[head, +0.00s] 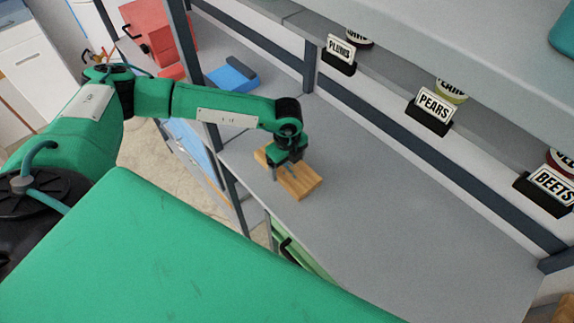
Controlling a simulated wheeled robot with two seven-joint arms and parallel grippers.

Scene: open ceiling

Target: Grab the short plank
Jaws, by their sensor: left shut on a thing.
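A short wooden plank (301,183) lies on the grey shelf top near its front left edge. My left gripper (282,172) reaches down onto the plank from above and is shut on it. The gripper hides the plank's middle, and both of its ends show. The plank looks flat on or very close to the surface; I cannot tell whether there is a gap under it. My right gripper is not in view.
The grey shelf top (400,230) is clear right of the plank. A blue item (232,75) and red boxes (160,30) stand at the back left. A dark post rises left of the plank.

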